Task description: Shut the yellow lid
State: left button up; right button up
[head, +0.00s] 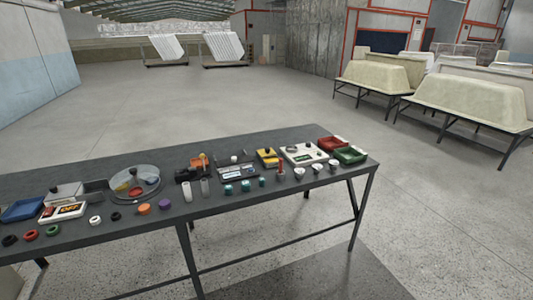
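A small yellow piece with a dark knob-like part on it (268,157) lies towards the back of the dark table (225,213), right of the table's middle. It looks like the yellow lid, but it is too small to tell whether it is open or shut. An orange-yellow piece (201,160) shows on a dark object further left. Neither of my grippers is in view.
Left of the lid stand a dark-framed box (238,173) and a round clear dish (135,184). Right of it are a white device (304,154), a red tray (330,143) and a green tray (350,155). Several small cups and knobs line the front edge.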

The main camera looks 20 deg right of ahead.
aim_at(268, 152)
jog(key=l+u, duration=0.15)
jog(key=u, duration=0.25)
jog(key=l+u, duration=0.1)
jog(key=u, duration=0.25)
jog(key=k+l+u, duration=0.15)
jog(key=l, duration=0.3)
jog(key=k+l+u, duration=0.15)
jog(key=l, duration=0.25)
jog(key=k+l+u, duration=0.15)
jog(key=l, duration=0.25)
jog(key=k+l+u, duration=0.15)
jog(key=l, duration=0.25)
jog(key=k+l+u, duration=0.15)
jog(key=l, duration=0.25)
jog(key=k+l+u, duration=0.15)
jog(key=l, duration=0.2)
jog(key=k, duration=0.05)
